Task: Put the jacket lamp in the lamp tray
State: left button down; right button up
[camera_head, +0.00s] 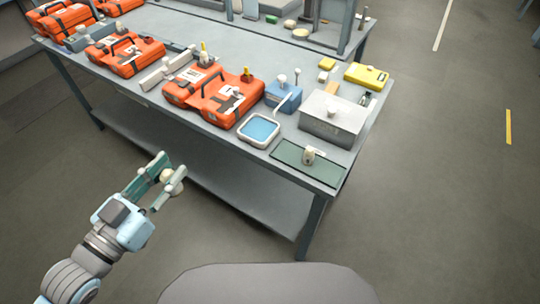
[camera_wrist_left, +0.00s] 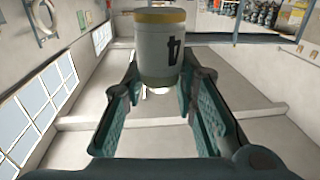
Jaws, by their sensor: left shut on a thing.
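My left gripper (camera_head: 168,182) is shut on a small pale cylinder, held over the floor in front of the table and apart from it. In the left wrist view the cylinder (camera_wrist_left: 160,50) sits between the fingertips; it is off-white with a yellowish band at one end and a dark mark on its side. It looks like the jacket lamp. A small empty tray with a pale rim (camera_head: 242,138) and blue inside stands at the table's front edge; it may be the lamp tray. My right gripper is out of view.
A green mat (camera_head: 290,156) with a small beige item (camera_head: 309,154) lies at the table's near right corner. Behind it stand a grey metal box (camera_head: 333,119), a blue box (camera_head: 283,97) and a yellow case (camera_head: 366,77). Orange cases (camera_head: 228,104) line the table's left.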

aim_at(286, 151)
jog(key=u, duration=2)
jog(key=k, duration=1.25)
jog(key=z, duration=1.75)
jog(key=i, duration=0.5)
jog(key=z, duration=0.8)
